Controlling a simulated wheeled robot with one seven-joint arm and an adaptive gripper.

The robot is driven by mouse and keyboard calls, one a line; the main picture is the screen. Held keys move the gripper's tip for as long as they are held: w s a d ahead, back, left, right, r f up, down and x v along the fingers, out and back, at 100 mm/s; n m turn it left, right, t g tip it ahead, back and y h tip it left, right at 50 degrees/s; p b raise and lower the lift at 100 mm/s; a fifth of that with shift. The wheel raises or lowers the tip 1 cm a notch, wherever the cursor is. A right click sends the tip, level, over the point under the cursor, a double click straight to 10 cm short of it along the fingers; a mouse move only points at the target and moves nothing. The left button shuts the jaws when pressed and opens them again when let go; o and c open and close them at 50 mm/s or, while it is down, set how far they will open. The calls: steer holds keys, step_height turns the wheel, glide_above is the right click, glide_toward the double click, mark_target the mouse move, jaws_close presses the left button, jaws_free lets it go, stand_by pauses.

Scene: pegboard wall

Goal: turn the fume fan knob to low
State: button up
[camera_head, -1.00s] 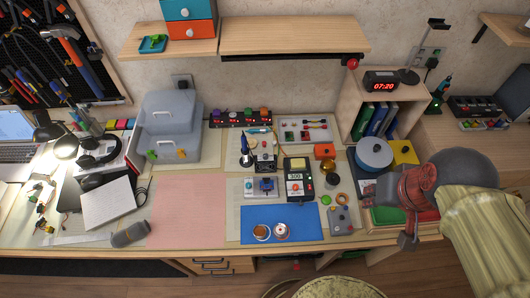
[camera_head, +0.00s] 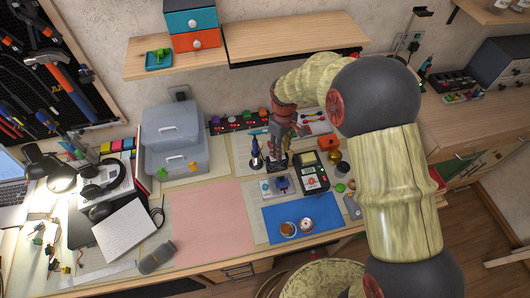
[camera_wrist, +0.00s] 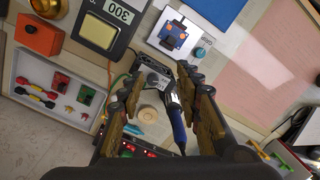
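My gripper (camera_wrist: 160,77) points down over the bench with its two fingers apart. Between and just beyond its fingertips in the wrist view is a small grey box with a dark round knob (camera_wrist: 153,78). This looks like the fan control, but I cannot read its label or the knob's setting. Contact between fingers and knob cannot be told. In the head view my gripper (camera_head: 279,152) is above this grey box (camera_head: 277,166), which it mostly hides.
A blue-handled tool (camera_wrist: 178,125) stands close by the right finger. A wooden shelf (camera_head: 290,38) is above the bench's back.

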steer(key=shift+w+a+r+n+t, duration=0.25)
steer(key=shift+w+a+r, duration=0.15)
steer(key=shift+w, duration=0.25)
steer(key=shift+w+a+r+n+t, duration=0.15)
steer(key=shift+w+a+r+n, duration=0.2)
steer(key=shift+w, duration=0.25)
steer(key=shift+s, duration=0.1)
steer(key=shift+d+n, duration=0.2)
steer(key=shift+n, duration=0.2)
steer(key=shift+f, duration=0.2)
step_height(320, 180, down, 7)
steer(key=shift+f+b, duration=0.15)
steer(key=shift+b, duration=0.45)
steer(key=shift+c, duration=1.3)
jaws_close()
